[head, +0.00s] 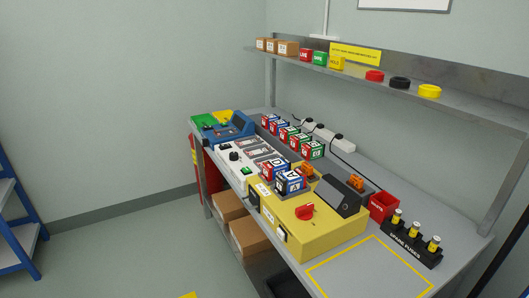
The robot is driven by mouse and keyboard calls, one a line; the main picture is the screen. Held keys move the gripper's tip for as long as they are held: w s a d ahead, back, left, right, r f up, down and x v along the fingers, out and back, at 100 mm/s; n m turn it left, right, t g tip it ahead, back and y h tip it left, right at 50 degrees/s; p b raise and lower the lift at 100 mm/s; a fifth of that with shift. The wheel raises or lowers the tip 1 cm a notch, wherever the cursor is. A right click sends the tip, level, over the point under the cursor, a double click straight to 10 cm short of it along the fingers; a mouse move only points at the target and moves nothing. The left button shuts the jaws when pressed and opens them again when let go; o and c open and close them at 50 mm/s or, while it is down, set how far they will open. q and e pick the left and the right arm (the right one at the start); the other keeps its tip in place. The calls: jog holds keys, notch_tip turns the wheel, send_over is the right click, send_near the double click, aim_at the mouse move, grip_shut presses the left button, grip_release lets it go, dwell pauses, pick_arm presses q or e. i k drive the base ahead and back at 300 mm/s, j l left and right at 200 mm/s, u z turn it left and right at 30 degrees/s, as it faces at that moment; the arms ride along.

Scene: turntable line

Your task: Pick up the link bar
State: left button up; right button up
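I cannot pick out the link bar for certain in the head view. Small orange parts, one (308,169) behind the lettered cubes and one (357,183) beside the dark sloped block (338,196), are too small to identify. A yellow control box (325,231) with a red knob (304,211) stands at the front of the workbench (455,232). Neither of my grippers is in view.
A red bin (383,207) and a black spare fuses holder (411,247) stand on the right. A yellow-outlined area (372,270) at the front is empty. Lettered cubes (290,182) crowd the bench middle. A shelf (400,85) overhangs the back.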

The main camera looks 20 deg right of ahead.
aim_at(306, 169)
jog(key=i+j, duration=0.2)
jog(key=i, duration=0.15)
jog(key=i+j+z, duration=0.3)
jog(key=z, duration=0.15)
jog(key=i+j+z, duration=0.45)
